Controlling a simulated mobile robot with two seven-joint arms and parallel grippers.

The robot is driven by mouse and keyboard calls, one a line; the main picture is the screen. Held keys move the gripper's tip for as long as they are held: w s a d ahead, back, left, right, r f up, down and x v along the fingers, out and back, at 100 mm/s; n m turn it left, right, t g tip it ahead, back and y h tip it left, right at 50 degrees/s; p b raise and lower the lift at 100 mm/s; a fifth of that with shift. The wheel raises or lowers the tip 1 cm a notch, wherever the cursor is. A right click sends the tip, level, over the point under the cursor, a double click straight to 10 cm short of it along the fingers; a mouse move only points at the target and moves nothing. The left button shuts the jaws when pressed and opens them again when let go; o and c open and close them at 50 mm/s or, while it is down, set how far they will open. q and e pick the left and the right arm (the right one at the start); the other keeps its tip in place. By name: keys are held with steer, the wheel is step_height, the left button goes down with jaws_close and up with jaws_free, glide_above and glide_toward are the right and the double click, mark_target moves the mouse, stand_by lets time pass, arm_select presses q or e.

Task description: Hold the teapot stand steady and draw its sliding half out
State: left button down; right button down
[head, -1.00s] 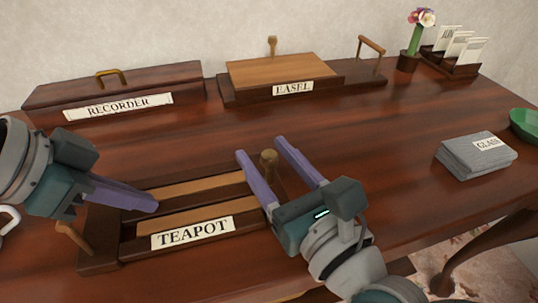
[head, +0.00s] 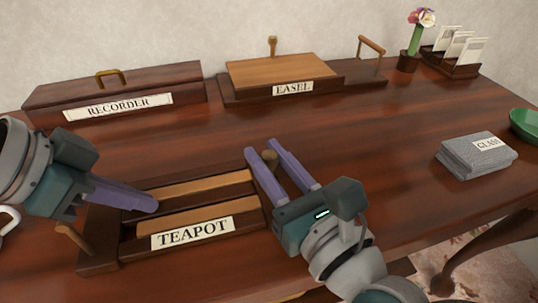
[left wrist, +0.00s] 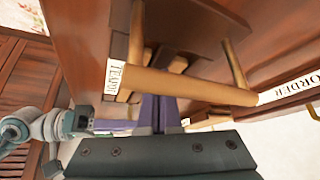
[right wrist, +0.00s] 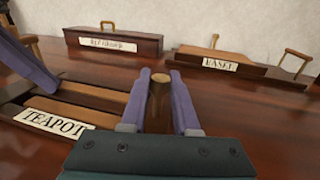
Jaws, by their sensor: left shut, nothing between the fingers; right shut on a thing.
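The teapot stand (head: 160,253), a dark wooden frame with lighter slats and a TEAPOT label, lies at the front left of the table. A wooden handle (head: 73,240) is at its left end; in the left wrist view a wooden bar (left wrist: 190,87) crosses in front of my fingers. My left gripper (head: 155,203) is shut and empty, its fingers reaching over the stand's left part. My right gripper (head: 262,147) is shut on the wooden knob (right wrist: 160,95) at the stand's right end. The knob is partly hidden in the head view.
The recorder box (head: 130,92) and the easel stand (head: 330,91) are at the back. A grey folded cloth (head: 475,158), green bowl (head: 526,124), flower pot (head: 410,65) and card rack (head: 460,66) are at the right. The table's middle is clear.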

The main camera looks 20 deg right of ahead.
arm_select(q)
steer(key=shift+s+a+f, duration=0.1)
steer(key=shift+a+f, duration=0.05)
steer(key=shift+f, duration=0.15)
stand_by(0.4)
arm_select(e)
steer(key=d, duration=1)
steer(key=shift+w+d, duration=0.15)
steer(key=shift+d, duration=0.25)
steer(key=shift+f, duration=0.1)
steer(key=c, duration=0.7)
jaws_free()
steer(key=shift+a, duration=0.1)
steer(key=shift+o, duration=0.2)
steer(key=v, duration=1.2)
arm_select(q)
steer(key=shift+r, duration=0.1)
